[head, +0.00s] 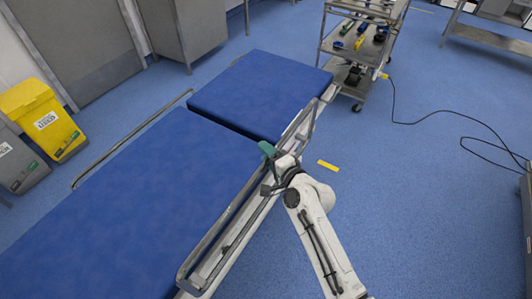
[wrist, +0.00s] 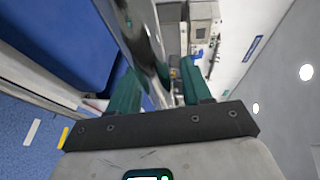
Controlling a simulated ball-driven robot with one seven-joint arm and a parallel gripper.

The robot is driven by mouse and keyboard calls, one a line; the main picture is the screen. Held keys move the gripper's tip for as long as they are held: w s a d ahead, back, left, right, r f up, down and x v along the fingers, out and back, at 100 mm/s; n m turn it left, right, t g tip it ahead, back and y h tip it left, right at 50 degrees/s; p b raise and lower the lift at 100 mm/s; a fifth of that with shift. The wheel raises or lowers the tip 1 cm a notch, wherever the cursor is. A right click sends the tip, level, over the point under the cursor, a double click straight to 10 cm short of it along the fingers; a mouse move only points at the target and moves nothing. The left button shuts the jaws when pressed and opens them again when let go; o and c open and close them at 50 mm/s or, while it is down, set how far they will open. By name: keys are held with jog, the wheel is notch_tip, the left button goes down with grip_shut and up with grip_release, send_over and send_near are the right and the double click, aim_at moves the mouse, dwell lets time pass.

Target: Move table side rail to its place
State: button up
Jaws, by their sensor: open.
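The operating table has a blue mattress (head: 150,215) in two sections. A metal side rail (head: 222,232) runs along its right edge, beside my arm. My gripper (head: 268,152), with green fingers, is at this edge near the gap between the mattress sections. In the wrist view my gripper (wrist: 160,72) is open, with one green finger on each side of a shiny metal bar (wrist: 143,35) of the rail. The bar passes between the fingers; I cannot tell whether either finger touches it. My gripper and arm partly hide the rail's middle in the head view.
Another metal rail (head: 125,140) lines the table's left side. A steel trolley (head: 338,52) with tools stands beyond the table's far end, with a black cable on the floor. Yellow and grey bins (head: 42,118) stand at left.

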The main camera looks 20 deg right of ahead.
jog(key=shift+w, duration=0.25)
jog(key=shift+c, duration=0.4)
jog(key=shift+f, duration=0.1)
grip_shut()
